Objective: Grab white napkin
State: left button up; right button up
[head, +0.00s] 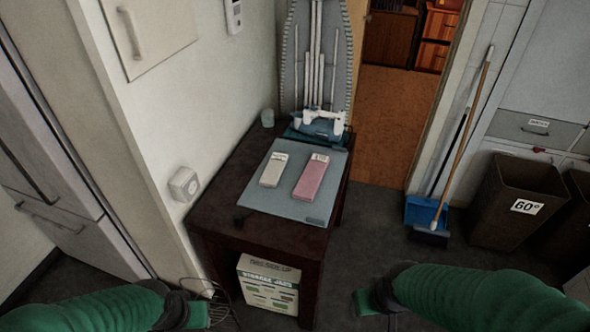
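A white napkin (273,170), a folded rectangular stack with a label at its far end, lies on a grey mat (262,205) on a dark wooden table. A pink napkin (316,183) lies to its right, apart from it. My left gripper (200,314) is at the bottom of the view, in front of the table and to the left, well away from the white napkin. My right gripper (366,303) is at the bottom right of the table, also away from the napkins. Nothing visible touches the white napkin.
The dark table (222,178) stands against the left wall. A storage box (268,284) sits under the table. A broom (463,140), blue dustpan (422,211) and brown bin (512,203) stand right.

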aim_at(270, 177)
jog(key=i+l+u, duration=0.6)
jog(key=l+u, duration=0.35)
jog(key=i+l+u, duration=0.15)
jog(key=l+u, duration=0.3)
jog(key=l, duration=0.25)
jog(key=l+u, duration=0.5)
jog(key=l, duration=0.15)
jog(key=l+u, duration=0.45)
jog(key=l, duration=0.25)
jog(key=k+l+u, duration=0.25)
jog(key=l+u, duration=0.25)
jog(key=l, duration=0.15)
jog(key=k+l+u, duration=0.25)
jog(key=l+u, duration=0.2)
jog(key=l, duration=0.15)
